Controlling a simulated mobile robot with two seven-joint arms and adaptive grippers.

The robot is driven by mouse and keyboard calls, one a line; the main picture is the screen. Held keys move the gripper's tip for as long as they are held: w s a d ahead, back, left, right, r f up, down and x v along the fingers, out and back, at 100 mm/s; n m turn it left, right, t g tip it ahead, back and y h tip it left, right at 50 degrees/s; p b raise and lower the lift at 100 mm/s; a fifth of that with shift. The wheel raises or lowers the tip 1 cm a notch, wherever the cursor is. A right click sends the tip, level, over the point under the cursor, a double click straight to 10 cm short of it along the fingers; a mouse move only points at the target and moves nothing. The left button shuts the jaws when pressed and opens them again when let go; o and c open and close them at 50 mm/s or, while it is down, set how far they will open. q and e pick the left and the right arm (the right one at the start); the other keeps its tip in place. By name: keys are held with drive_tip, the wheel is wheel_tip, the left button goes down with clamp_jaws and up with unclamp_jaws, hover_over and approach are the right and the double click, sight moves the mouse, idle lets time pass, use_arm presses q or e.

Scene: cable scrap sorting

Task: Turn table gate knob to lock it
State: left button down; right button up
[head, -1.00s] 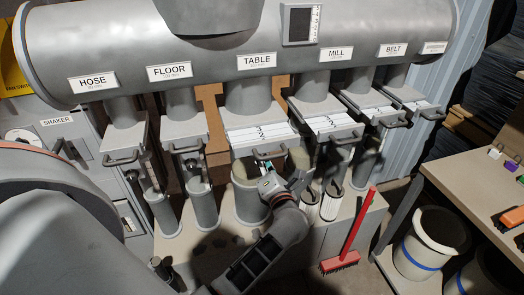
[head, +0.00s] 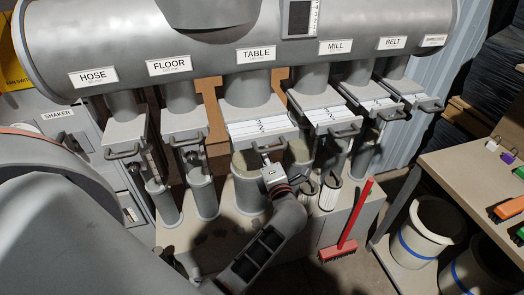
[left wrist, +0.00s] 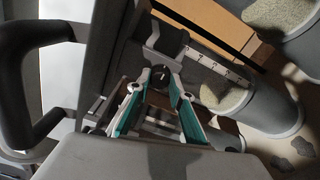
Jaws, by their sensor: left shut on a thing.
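The TABLE gate (head: 262,128) is a grey slide with white scale strips and a front handle, below the TABLE label (head: 257,55). In the left wrist view a small dark round knob (left wrist: 160,76) sits on a grey bracket. My left gripper (left wrist: 158,82) has teal-padded fingers that converge on this knob and are shut on it. In the head view the gripper (head: 268,164) is just under the gate handle, and it hides the knob there. The knob's turn angle cannot be told. My right gripper is not in view.
Neighbouring gates with handles stand on both sides, such as the FLOOR gate (head: 181,128) and the MILL gate (head: 330,120). Pipe stubs stand close below. A red brush (head: 347,240) leans at the right. A side table (head: 460,170) stands at far right.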

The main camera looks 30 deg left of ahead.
use_arm(q)
drive_tip(key=c, duration=2)
unclamp_jaws()
drive_tip(key=shift+o, duration=1.1)
drive_tip(key=shift+d, duration=0.1)
